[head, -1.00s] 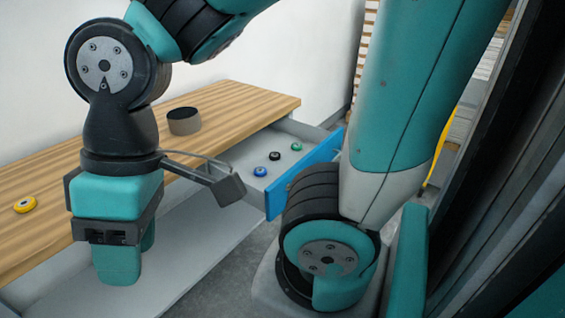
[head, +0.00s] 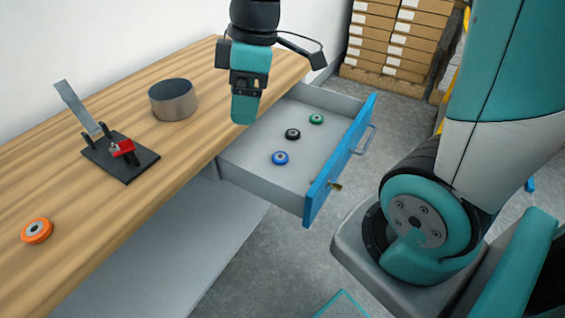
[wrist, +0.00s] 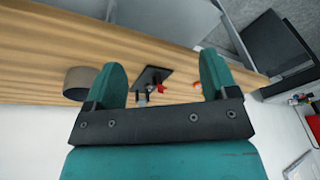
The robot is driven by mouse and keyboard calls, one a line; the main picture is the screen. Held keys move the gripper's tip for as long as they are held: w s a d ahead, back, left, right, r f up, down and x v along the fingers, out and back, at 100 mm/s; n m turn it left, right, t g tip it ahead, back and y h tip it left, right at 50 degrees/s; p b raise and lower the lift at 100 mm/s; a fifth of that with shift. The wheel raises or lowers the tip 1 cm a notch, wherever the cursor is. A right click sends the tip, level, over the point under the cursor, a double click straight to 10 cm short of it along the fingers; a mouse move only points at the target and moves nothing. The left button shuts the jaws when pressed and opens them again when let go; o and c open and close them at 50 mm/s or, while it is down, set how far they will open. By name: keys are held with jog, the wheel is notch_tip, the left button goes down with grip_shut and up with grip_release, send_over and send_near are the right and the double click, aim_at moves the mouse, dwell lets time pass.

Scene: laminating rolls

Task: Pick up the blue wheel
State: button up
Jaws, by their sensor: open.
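The blue wheel (head: 280,158) lies in the open drawer (head: 240,174), nearest of the wheels there to the front of the picture. A black wheel (head: 293,134) and a green wheel (head: 316,119) lie behind it in a row. My gripper (head: 243,110) is open and empty, pointing down above and to the left of the wheels, near the drawer's inner end. In the wrist view my gripper's two fingers (wrist: 163,70) are spread apart; the blue wheel does not show there.
On the wooden bench stand a grey cylindrical container (head: 173,99) and a black fixture (head: 122,160) with a red clamp and raised lever. An orange wheel (head: 37,230) lies at the bench's left. The drawer's blue front (head: 340,162) has a handle. Stacked boxes (head: 400,45) stand behind.

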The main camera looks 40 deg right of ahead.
jog(key=w+d+f+n+b, duration=0.2)
jog(key=w+d+f+n, duration=0.1)
jog(key=w+d+f, duration=0.5)
jog(key=n+h+b, duration=0.1)
jog(key=n+b, duration=0.1)
jog(key=n, duration=0.1)
send_over(281, 153)
jog(key=shift+g, duration=0.3)
jog(key=f, duration=1.4)
jog(key=shift+s, duration=0.4)
jog(key=f, duration=0.6)
jog(key=shift+a+f, duration=0.25)
jog(key=shift+a, duration=0.1)
jog(key=c, duration=1)
